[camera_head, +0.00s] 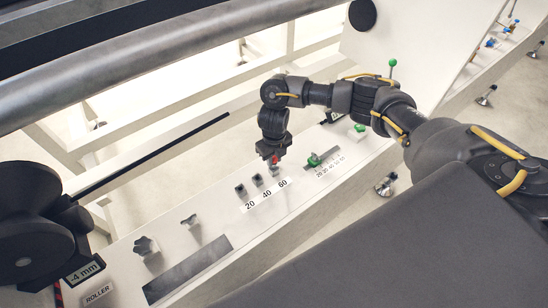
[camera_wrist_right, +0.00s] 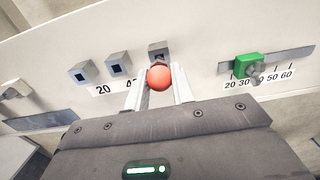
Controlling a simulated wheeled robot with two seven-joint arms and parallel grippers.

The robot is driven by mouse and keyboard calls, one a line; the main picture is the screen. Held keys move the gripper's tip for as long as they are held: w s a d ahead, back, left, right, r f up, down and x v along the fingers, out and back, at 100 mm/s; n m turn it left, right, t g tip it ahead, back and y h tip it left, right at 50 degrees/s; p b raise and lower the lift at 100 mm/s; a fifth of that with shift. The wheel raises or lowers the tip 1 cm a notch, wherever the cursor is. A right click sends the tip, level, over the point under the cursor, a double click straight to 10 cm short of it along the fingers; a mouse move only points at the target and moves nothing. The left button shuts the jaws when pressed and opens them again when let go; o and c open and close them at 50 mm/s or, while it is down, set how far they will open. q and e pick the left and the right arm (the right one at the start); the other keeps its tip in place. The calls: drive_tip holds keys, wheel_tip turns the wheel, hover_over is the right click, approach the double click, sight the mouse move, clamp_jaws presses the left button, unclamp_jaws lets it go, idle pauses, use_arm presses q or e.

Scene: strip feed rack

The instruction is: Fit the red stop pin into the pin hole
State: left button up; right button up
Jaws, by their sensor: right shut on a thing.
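The red stop pin (camera_head: 274,159) is between the fingers of my right gripper (camera_head: 273,162). In the right wrist view its round red head (camera_wrist_right: 159,77) shows between the two pale fingers, and its shaft is hidden. Three grey blocks with square holes stand in a row on the white panel: the 20 block (camera_wrist_right: 83,72), the 40 block (camera_wrist_right: 119,63) and the 60 block (camera_wrist_right: 158,50). The pin's head appears just in front of the 60 block, partly covering it. I cannot tell whether the pin's tip is in that hole. My left gripper is not in view.
A green slider (camera_wrist_right: 248,67) sits on a numbered scale right of the blocks. A long grey roller bar (camera_head: 150,65) crosses above. A green-topped lever (camera_head: 392,63) stands behind my right arm.

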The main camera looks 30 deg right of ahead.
drive_tip(key=shift+f, duration=0.25)
drive_tip(key=o, duration=1)
drive_tip(key=shift+o, duration=0.2)
wheel_tip(320, 180, up, 11)
drive_tip(key=shift+f+p, duration=0.1)
drive_tip(key=shift+p, duration=0.35)
